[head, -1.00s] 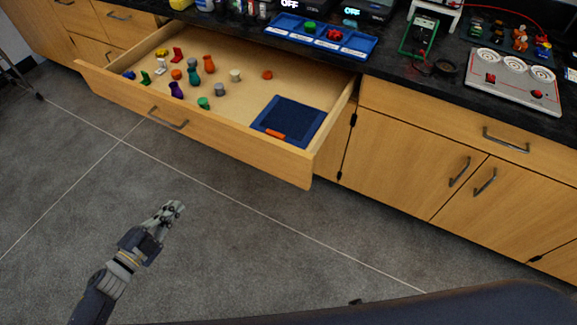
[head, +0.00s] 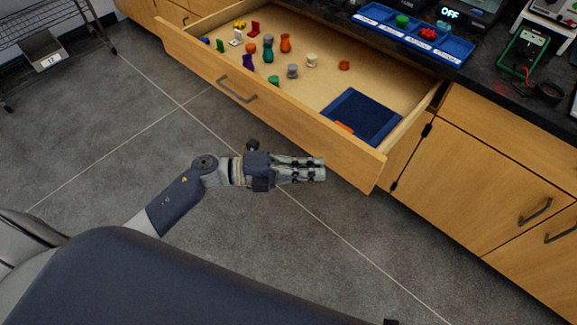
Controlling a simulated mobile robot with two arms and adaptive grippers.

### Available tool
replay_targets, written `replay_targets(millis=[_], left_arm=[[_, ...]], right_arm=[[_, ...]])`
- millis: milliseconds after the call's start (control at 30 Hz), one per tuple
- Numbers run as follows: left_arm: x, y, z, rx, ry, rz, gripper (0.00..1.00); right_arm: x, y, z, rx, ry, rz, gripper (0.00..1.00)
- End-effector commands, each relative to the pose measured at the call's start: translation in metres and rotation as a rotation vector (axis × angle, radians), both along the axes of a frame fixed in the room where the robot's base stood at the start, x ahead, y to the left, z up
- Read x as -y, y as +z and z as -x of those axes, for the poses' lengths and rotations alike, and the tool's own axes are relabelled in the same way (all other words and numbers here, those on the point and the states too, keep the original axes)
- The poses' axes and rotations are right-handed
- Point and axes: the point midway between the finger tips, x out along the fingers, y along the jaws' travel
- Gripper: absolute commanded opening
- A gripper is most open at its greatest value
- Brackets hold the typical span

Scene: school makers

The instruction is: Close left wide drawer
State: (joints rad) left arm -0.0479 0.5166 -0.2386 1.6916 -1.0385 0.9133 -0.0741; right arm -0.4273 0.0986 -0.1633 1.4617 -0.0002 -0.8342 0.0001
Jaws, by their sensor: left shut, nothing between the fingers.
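The wide drawer (head: 290,115) is pulled far out from under the dark counter in the head view. Its wooden front has a grey bar handle (head: 236,91) left of its middle. Inside lie several small coloured pieces, such as an orange one (head: 285,43), and a dark blue tray (head: 362,115) at the right end. My left gripper (head: 322,169) is shut and empty, pointing right. In the picture it lies just below the right part of the drawer front; whether it touches cannot be told. My right gripper is out of view.
The counter above holds a blue sorting tray (head: 413,32) and a green-framed meter (head: 523,52). Closed cabinet doors (head: 476,172) stand right of the drawer. A wire shelf (head: 55,22) stands at the upper left. The grey floor (head: 120,130) before the drawer is clear.

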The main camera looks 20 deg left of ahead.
Motion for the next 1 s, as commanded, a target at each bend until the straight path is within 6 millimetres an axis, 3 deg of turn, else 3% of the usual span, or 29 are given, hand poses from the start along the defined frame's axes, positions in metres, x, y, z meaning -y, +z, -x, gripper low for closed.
replay_targets(millis=[100,300,933,1000], left_arm=[[0.007,0.000,-0.018,0.002,0.002,0.001,0.00],[0.014,-0.001,-0.033,-0.001,0.001,0.001,0.00],[0.017,-0.001,-0.042,-0.002,0.001,0.001,0.00],[0.019,-0.001,-0.048,-0.001,0.002,0.000,0.00]], right_arm=[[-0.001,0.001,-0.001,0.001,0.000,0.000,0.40],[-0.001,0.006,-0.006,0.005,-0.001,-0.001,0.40],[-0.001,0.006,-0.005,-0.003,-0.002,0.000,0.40],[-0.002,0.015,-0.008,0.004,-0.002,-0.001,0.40]])
